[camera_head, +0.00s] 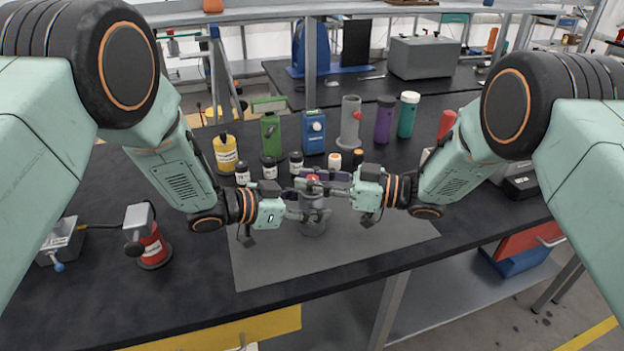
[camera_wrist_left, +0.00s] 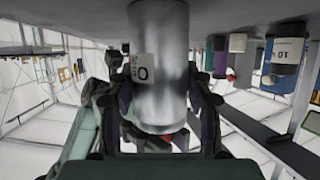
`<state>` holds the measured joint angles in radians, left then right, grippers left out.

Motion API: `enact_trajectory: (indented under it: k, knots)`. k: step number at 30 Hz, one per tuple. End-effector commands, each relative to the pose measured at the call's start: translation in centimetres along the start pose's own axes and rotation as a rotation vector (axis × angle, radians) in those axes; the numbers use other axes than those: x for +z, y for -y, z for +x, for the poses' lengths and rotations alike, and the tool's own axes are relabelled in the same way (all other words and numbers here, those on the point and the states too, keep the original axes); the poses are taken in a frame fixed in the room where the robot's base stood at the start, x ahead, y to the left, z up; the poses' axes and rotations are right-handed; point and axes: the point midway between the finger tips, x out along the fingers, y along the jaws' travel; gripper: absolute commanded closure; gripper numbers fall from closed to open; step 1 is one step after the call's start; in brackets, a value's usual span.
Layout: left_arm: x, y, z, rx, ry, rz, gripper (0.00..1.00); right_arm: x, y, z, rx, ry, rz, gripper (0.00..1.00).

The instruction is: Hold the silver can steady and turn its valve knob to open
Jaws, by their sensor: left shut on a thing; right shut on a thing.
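The silver can (camera_head: 313,226) stands on the grey mat (camera_head: 262,262) in the middle of the table in the head view. Its red valve knob (camera_head: 313,178) is at the top. My left gripper (camera_head: 302,212), the lower one, is shut on the can's body from the left. In the left wrist view the can (camera_wrist_left: 160,62), with a white label, appears upside down between my two fingers, and a bit of red shows below it. My right gripper (camera_head: 322,180) is shut at the top from the right, around the knob. The fingers partly hide the knob, so its turn angle cannot be told.
Behind stand a yellow bottle (camera_head: 225,152), a green can (camera_head: 270,136), a blue can (camera_head: 313,134), a grey cylinder (camera_head: 350,122) and purple and teal bottles. Several small jars sit close behind the grippers. A red canister (camera_head: 154,248) is at left. The mat's front is clear.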

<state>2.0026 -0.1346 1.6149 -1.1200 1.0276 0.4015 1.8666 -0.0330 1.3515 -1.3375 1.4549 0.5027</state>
Motion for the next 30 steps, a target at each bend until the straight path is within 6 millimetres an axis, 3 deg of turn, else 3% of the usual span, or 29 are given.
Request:
enact_trajectory:
  k: [2,3,11,23,30]
  knots:
    - [0.3,0.0,0.0,-0.003,0.007,-0.004,1.00,-0.3,0.1,0.1,-0.006,-0.006,-0.003,1.00]
    - [0.3,0.0,0.0,-0.003,0.007,-0.004,1.00,-0.3,0.1,0.1,-0.006,-0.006,-0.003,0.78]
    - [0.3,0.0,0.0,-0.001,0.006,-0.003,1.00,-0.1,0.0,0.0,-0.003,-0.003,-0.001,0.56]
    - [0.2,-0.1,0.0,0.000,0.006,-0.002,1.00,-0.1,0.0,-0.7,0.000,-0.001,-0.001,0.55]
    - [0.3,-0.1,0.0,0.001,0.005,-0.002,1.00,-0.1,-0.1,-5.2,0.003,-0.004,0.000,0.55]
